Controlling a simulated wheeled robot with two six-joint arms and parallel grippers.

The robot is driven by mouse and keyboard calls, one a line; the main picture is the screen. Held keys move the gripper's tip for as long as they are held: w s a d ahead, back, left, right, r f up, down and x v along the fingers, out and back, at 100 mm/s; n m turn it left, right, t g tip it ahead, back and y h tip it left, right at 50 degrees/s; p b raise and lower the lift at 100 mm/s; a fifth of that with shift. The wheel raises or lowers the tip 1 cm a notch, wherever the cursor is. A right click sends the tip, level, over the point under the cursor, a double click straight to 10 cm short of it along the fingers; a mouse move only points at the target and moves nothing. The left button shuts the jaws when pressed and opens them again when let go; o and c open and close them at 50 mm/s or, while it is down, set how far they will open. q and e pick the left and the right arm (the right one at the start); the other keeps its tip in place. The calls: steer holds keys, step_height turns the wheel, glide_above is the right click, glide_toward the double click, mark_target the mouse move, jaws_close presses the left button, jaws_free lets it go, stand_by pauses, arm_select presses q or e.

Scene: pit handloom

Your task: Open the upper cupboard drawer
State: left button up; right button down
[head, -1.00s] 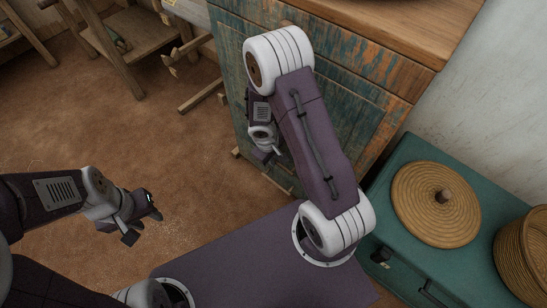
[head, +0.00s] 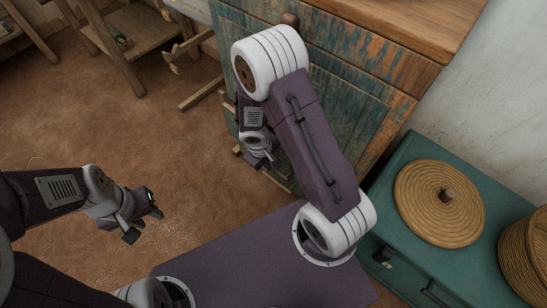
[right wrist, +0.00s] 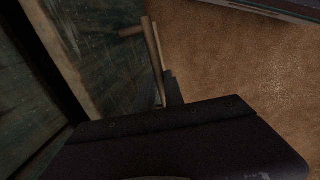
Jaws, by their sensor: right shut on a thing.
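The weathered blue-green cupboard (head: 345,100) stands at the upper middle of the head view, under a brown wooden top. A small wooden knob or handle end (head: 290,18) shows on its upper front, just above my right arm's elbow. My right gripper (head: 264,158) hangs low before the cupboard front. In the right wrist view, a wooden bar handle (right wrist: 153,60) with a short crosspiece runs down to the dark fingers (right wrist: 168,92), which are shut on it. My right arm hides much of the cupboard front. My left gripper (head: 143,215) is open and empty over the floor.
A teal chest (head: 400,240) stands right of the cupboard, with a round woven lid (head: 440,203) on it and a basket (head: 527,255) at the edge. Wooden frames (head: 130,60) stand at the upper left. Brown floor is clear at the left.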

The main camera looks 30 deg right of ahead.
steer(key=s+a, duration=0.3)
steer(key=a, duration=0.6)
steer(key=s+a, duration=0.4)
steer(key=a, duration=0.5)
steer(key=shift+s+b, duration=0.25)
steer(key=shift+b, duration=0.1)
steer(key=c, duration=1.4)
jaws_free()
steer(key=shift+c, duration=0.2)
steer(key=shift+r, duration=0.1)
step_height(320, 180, up, 9)
steer(key=a+p, duration=0.1)
steer(key=p, duration=0.5)
steer(key=shift+s+a, duration=0.35)
